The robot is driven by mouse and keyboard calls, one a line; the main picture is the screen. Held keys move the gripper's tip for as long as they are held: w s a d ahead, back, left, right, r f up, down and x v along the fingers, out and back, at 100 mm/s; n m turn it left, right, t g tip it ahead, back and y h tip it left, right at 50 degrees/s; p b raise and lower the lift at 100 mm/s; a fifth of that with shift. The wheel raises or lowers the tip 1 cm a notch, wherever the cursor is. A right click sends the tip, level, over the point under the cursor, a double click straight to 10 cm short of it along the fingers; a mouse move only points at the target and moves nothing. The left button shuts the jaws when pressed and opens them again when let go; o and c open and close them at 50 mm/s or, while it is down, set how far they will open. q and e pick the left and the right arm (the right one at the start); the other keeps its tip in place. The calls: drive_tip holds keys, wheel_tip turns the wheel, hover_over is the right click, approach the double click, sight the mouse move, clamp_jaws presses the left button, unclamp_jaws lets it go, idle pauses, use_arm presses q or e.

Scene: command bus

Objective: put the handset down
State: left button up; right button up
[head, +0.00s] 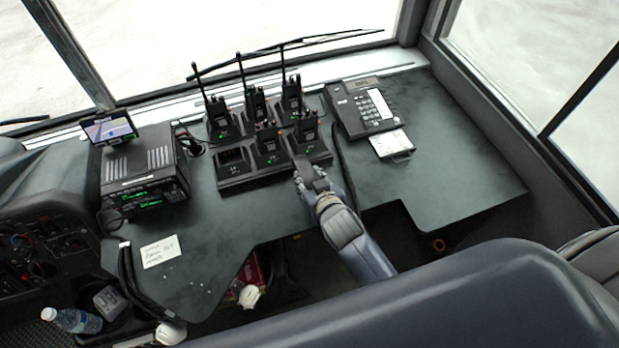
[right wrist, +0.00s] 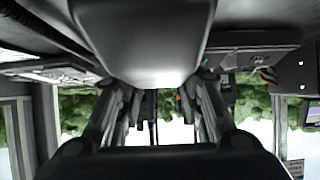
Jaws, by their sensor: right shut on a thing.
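My right gripper (head: 312,178) is at the front right corner of the radio charger, left of and nearer than the desk phone (head: 375,107). It is shut on a dark grey, rounded handset (right wrist: 150,45), which fills the top middle of the right wrist view between the fingers. In the head view the handset is small and mostly covered by the gripper. A dark cord (head: 341,150) runs from the phone's left side down toward the gripper. The phone's left side looks dark and bare beside its keypad. My left gripper is not in view.
A charger (head: 243,182) holds several upright radios with tall antennas; its front left slot is empty. A radio unit (head: 143,170) with a small screen (head: 109,128) stands at left. A note (head: 161,251) lies near the front edge. The desk right of the phone is clear.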

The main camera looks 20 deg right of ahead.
drive_tip(key=shift+f, duration=0.3)
drive_tip(key=o, duration=1.2)
drive_tip(key=shift+f, duration=0.1)
drive_tip(key=shift+r, duration=0.35)
drive_tip(key=shift+s+r, duration=0.1)
drive_tip(key=shift+s, duration=0.05)
drive_tip(key=b+v, duration=0.1)
drive_tip(key=v, duration=1)
drive_tip(key=shift+s+r, duration=0.25)
drive_tip(key=shift+s, duration=0.05)
